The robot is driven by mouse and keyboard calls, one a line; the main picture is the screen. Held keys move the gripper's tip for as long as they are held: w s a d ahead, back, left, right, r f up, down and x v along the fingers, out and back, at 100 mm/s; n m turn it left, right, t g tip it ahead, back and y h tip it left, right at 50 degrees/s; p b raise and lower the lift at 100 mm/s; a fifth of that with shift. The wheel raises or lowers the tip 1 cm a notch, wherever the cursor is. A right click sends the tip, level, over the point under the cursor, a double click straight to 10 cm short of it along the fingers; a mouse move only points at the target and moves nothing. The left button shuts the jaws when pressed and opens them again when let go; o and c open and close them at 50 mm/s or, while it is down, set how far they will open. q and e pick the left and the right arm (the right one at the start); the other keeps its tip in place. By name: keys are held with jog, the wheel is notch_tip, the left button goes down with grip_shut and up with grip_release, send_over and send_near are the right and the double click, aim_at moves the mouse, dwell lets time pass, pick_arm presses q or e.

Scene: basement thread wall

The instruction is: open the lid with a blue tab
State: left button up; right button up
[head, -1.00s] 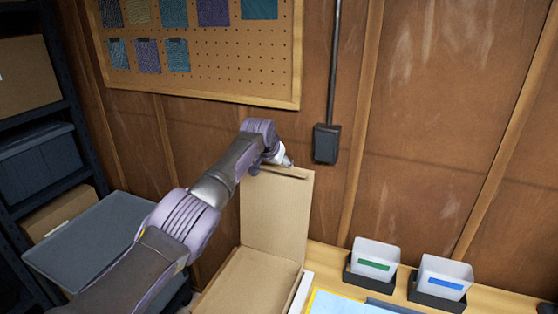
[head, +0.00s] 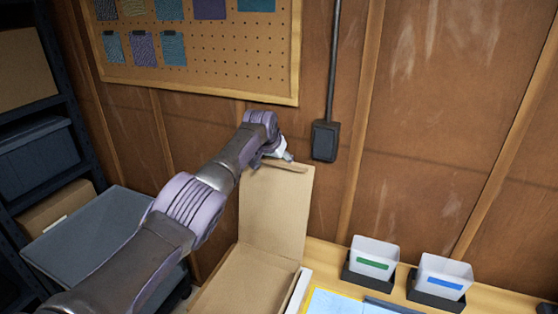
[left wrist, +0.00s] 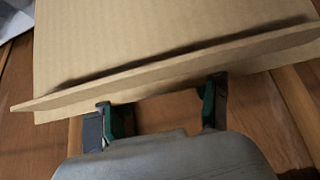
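A brown cardboard box (head: 246,282) lies on the bench with its lid (head: 275,210) standing up, close to upright, at the back. No blue tab shows on the lid in either view. My left gripper (head: 284,156) is at the lid's top edge, mostly behind my arm in the head view. In the left wrist view the two fingers (left wrist: 160,110) are spread apart with nothing between them. The lid's folded front lip (left wrist: 170,76) runs across just beyond the fingertips; I cannot tell whether they touch it. My right gripper is out of view.
A bin with a green label (head: 374,261) and one with a blue label (head: 441,281) stand right of the box. A yellow-edged sheet (head: 335,303) lies between. Behind are the wooden wall, a pegboard (head: 235,55) and a black wall box (head: 325,141).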

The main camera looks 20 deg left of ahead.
pick_arm(q)
jog(key=shift+s+f, duration=0.25)
jog(key=shift+f, duration=0.25)
jog(key=shift+s+a+r, duration=0.1)
jog(key=shift+s+r, duration=0.1)
jog(key=shift+r, duration=0.3)
jog(key=shift+s+r, duration=0.15)
jog(key=shift+r, duration=0.35)
jog(key=v, duration=1)
jog(key=shift+r, duration=0.3)
